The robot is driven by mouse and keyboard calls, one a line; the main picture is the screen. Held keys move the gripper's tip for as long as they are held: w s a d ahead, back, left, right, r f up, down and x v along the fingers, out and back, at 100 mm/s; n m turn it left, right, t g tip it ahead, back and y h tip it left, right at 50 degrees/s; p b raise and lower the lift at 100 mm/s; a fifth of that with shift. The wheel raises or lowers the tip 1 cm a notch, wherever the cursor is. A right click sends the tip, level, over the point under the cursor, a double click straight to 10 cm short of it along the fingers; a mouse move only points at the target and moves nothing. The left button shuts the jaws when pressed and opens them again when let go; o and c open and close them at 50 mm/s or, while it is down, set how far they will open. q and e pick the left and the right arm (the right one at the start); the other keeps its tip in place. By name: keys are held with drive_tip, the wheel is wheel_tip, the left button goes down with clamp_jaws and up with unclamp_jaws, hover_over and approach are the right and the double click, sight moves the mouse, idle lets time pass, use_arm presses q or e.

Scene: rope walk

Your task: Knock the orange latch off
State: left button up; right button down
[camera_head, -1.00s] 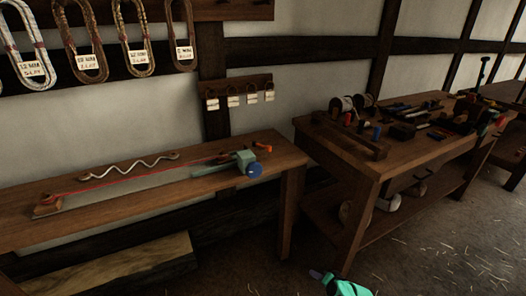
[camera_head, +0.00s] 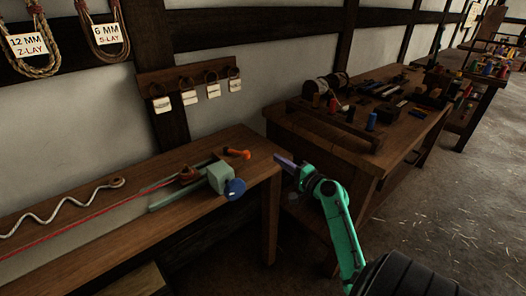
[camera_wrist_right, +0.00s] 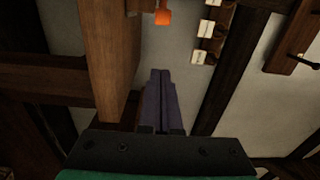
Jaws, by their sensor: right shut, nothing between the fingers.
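The orange latch (camera_head: 237,153) is a small orange piece on the right end of the wooden bench top, beside a pale green block with a blue round knob (camera_head: 234,188). My right gripper (camera_head: 283,160), on a teal arm, is shut and empty just off the bench's right end, apart from the latch and to its right. In the right wrist view, the shut dark fingers (camera_wrist_right: 162,72) point up the picture, and the orange piece (camera_wrist_right: 163,17) shows at the top beyond them. My left gripper is not in view.
The bench (camera_head: 258,170) also bears a red line (camera_head: 95,212) and a wavy pale rope (camera_head: 65,205). Tags hang on a wall rack (camera_head: 190,97) behind. A second workbench (camera_head: 345,145) with many tools stands to the right. The straw-strewn floor at right is open.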

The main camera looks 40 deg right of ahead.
sight(236, 152)
drive_tip(key=w+p, duration=0.1)
drive_tip(key=w, duration=0.7)
drive_tip(key=shift+w+d+r, duration=0.1)
drive_tip(key=shift+w+d, duration=0.05)
drive_tip(key=shift+w, duration=0.2)
drive_tip(key=a+p, duration=0.2)
drive_tip(key=a, duration=0.1)
drive_tip(key=shift+a, duration=0.1)
drive_tip(key=shift+s+a, duration=0.3)
drive_tip(key=shift+a, duration=0.1)
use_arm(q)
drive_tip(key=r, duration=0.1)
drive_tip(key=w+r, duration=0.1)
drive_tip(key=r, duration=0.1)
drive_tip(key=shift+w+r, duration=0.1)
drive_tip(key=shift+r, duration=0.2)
use_arm(e)
drive_tip(key=shift+w+d+f, duration=0.1)
drive_tip(key=shift+f, duration=0.1)
